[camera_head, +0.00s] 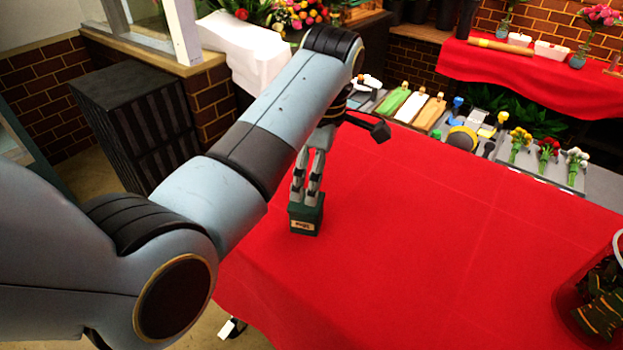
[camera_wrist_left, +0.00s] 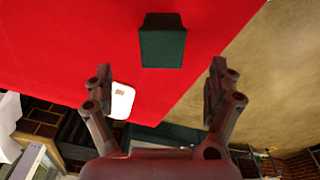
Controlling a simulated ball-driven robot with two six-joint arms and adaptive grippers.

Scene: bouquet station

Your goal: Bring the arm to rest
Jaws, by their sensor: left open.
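My left arm (camera_head: 270,130) comes in from the left and reaches out over the red-covered table (camera_head: 420,225). My left gripper (camera_head: 308,190) points down near the table's left edge, close to a small dark green box (camera_head: 304,219) with a pale label. In the left wrist view the gripper (camera_wrist_left: 160,85) is open, with its fingers wide apart and nothing between them. The green box (camera_wrist_left: 162,45) shows there beyond the fingertips, standing on the red cloth. My right gripper is not in view.
A grey tray (camera_head: 490,150) with tools and small flower bunches lies along the far edge. A clear container (camera_head: 600,300) of dark striped pieces stands at the right. The middle of the red cloth is clear. A white piece (camera_wrist_left: 122,100) shows between the fingers' line and the cloth's edge.

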